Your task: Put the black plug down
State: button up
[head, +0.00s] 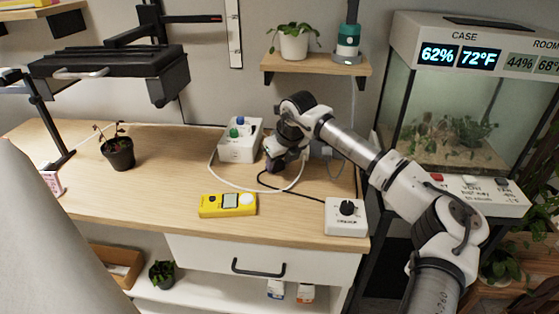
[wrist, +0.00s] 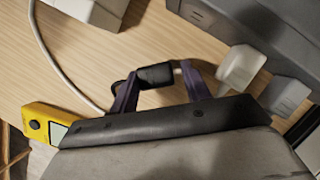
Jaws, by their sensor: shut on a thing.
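The black plug (wrist: 156,76) sits between the two dark purple fingers of my gripper (wrist: 158,88) in the wrist view. The fingers are shut on it, one at each end of its short body. Bare wood tabletop shows around it; I cannot tell whether it touches the table. In the head view my gripper (head: 276,164) is low over the back right of the wooden table (head: 160,195), and it hides the plug. A black cord runs from beside the gripper to a white box with a black dial (head: 346,215).
A white box with knobs (head: 240,140) stands left, a yellow meter (head: 228,205) in front. White cable loops between. The table's left middle is clear.

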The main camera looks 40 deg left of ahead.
jog(key=shift+f, duration=0.2)
jog(key=o, duration=1)
jog(key=shift+r, duration=0.15)
